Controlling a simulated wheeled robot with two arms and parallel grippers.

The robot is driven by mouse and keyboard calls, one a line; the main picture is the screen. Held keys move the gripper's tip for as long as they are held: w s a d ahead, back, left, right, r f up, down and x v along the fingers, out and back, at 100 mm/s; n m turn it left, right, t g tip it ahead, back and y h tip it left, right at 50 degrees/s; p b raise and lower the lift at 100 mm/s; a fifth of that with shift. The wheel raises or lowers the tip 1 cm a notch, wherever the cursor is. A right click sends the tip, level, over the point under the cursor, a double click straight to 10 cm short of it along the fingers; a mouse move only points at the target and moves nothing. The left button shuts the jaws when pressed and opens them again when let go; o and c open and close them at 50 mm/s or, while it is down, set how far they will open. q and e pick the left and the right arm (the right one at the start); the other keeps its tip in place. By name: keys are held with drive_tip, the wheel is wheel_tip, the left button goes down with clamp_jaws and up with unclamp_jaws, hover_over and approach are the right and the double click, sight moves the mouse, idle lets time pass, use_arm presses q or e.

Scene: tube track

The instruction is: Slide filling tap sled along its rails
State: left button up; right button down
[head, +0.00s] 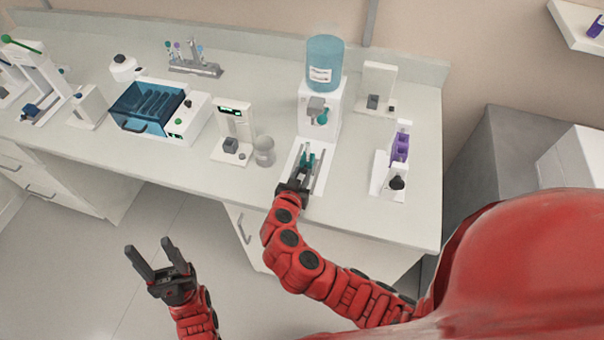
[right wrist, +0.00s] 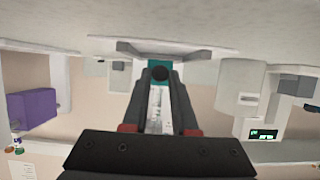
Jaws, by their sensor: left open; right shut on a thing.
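The filling tap station has a blue bottle (head: 324,62) on a white stand, with a grey tap block (head: 317,106) on its front. Two grey rails (head: 320,170) run from it toward the bench's front edge. A small teal sled part (head: 308,160) shows between them. My right gripper (head: 303,174) is at the front part of the rails, shut on the sled. The fingers partly hide the sled. My left gripper (head: 157,262) is open and empty over the floor, away from the bench.
A grey cup (head: 264,151) and a white device with a green display (head: 235,132) stand left of the rails. A white stand with a purple part (head: 399,148) stands to the right. A blue-lidded box (head: 150,105) is farther left. Bare bench lies on both sides of the rails.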

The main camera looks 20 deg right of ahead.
sight(306, 163)
idle(0.9)
drive_tip(key=w+d+b, duration=0.2)
drive_tip(key=w, duration=0.1)
drive_tip(key=shift+f, duration=0.15)
drive_tip(key=shift+w+d, duration=0.25)
drive_tip(key=shift+w, duration=0.05)
drive_tip(key=shift+r, duration=0.2)
drive_tip(key=c, duration=1)
unclamp_jaws()
drive_tip(key=o, duration=0.3)
drive_tip(key=shift+w+d+f, duration=0.1)
drive_tip(key=shift+w, duration=0.05)
